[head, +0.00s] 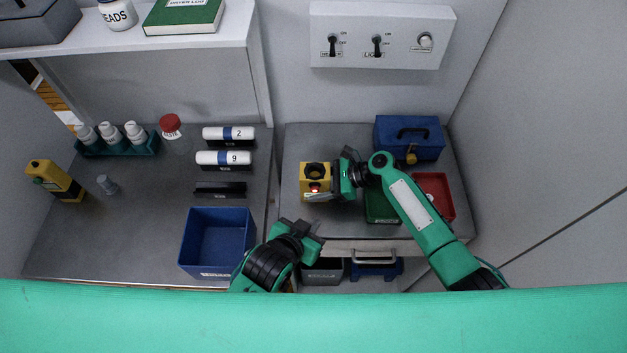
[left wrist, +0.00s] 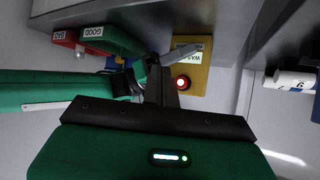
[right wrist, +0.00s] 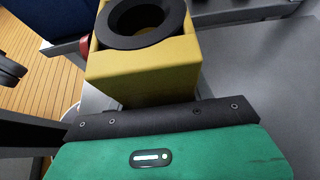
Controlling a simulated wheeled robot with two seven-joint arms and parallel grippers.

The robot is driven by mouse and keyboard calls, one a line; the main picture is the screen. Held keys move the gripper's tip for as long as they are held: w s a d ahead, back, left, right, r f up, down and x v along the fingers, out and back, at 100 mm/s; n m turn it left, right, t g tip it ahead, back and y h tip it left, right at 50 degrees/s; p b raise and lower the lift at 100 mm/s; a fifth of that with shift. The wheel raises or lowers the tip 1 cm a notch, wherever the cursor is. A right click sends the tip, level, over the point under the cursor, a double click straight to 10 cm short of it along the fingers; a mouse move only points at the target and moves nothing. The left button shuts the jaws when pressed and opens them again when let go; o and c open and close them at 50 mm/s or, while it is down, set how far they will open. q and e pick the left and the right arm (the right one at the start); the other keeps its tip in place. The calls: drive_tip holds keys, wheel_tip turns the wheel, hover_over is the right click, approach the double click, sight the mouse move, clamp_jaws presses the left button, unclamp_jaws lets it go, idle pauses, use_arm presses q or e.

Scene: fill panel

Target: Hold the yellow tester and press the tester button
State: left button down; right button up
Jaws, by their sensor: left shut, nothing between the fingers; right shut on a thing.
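The yellow tester (head: 308,171) is a box with a black round socket on top and a red lit button on its front; it stands on the right-hand counter. My right gripper (head: 332,180) is shut on the tester from its right side. In the right wrist view the tester (right wrist: 145,75) fills the space in front of the fingers, which are hidden. My left gripper (head: 312,229) is shut and empty, in front of and below the tester. The left wrist view shows the tester (left wrist: 194,62) with its red button (left wrist: 182,84) just beyond the fingertips, apart from them.
A green bin (head: 382,210) and a red bin (head: 447,193) lie right of the tester, with a blue toolbox (head: 408,135) behind. A blue open bin (head: 218,212) stands left of my left gripper.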

use_arm(q)
drive_tip(key=w, duration=0.6)
drive_tip(key=shift+w, duration=0.2)
drive_tip(key=shift+w, duration=0.15)
idle(1.7)
drive_tip(key=shift+w, duration=0.45)
idle(0.4)
drive_tip(key=shift+s, duration=0.6)
drive_tip(key=s, duration=0.6)
idle(0.4)
